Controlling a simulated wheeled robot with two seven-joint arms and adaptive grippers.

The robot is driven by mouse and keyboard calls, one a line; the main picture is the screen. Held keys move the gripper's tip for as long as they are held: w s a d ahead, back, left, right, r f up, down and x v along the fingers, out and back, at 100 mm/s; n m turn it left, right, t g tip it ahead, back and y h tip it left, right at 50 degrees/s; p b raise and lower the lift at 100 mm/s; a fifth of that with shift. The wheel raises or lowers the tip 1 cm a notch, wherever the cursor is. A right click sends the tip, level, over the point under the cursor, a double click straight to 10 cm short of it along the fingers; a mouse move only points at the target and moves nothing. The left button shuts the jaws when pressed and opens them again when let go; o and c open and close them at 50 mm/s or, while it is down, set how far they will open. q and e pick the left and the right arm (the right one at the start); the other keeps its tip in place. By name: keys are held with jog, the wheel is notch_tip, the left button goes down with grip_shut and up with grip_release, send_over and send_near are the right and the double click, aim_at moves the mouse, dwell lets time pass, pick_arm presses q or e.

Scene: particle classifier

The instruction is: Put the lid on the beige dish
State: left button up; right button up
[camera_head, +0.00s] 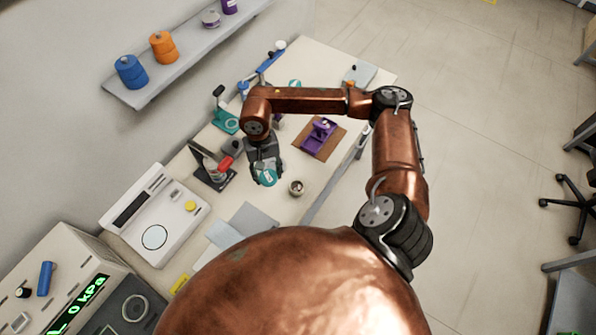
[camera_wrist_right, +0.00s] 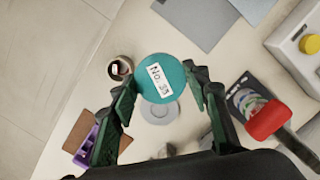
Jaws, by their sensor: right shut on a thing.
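A round teal lid with a white label reading "No. 33" (camera_wrist_right: 163,75) is held between the fingertips of my right gripper (camera_wrist_right: 162,84). In the head view the lid (camera_head: 266,177) hangs below my right gripper (camera_head: 264,165), seemingly above the table. The small round beige dish (camera_head: 296,187) stands open on the table just right of the lid. In the wrist view the dish (camera_wrist_right: 120,67) is left of the lid, apart from it, with something dark inside. My left gripper is out of view.
A stand with a red-handled part (camera_wrist_right: 266,120) is close beside my right gripper. A purple device on a brown board (camera_head: 319,138) stands behind the dish. A white scale-like instrument (camera_head: 155,215) and grey sheets (camera_head: 250,219) lie nearer. Bare table surrounds the dish.

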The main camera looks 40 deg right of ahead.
jog(key=s+d+f+m+p, duration=0.2)
jog(key=d+f+m, duration=0.2)
jog(key=d, duration=0.1)
jog(key=m+p, duration=0.1)
jog(key=m, duration=0.2)
send_over(296, 183)
jog(key=s+a, duration=0.1)
jog(key=s, duration=0.1)
jog(key=shift+f, duration=2.1)
jog(key=shift+a+f+t+y+b, duration=0.15)
jog(key=shift+f+t+y+b, duration=0.15)
jog(key=shift+f, duration=1.1)
jog(key=shift+f+b, duration=0.35)
jog(key=shift+b, duration=0.3)
pick_arm(q)
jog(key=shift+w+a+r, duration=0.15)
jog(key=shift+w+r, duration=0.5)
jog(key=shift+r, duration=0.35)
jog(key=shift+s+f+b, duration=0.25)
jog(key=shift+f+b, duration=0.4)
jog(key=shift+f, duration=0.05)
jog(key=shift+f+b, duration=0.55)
jog(key=shift+b, duration=0.05)
pick_arm(e)
jog(key=shift+f, duration=0.45)
jog(key=o, duration=1.1)
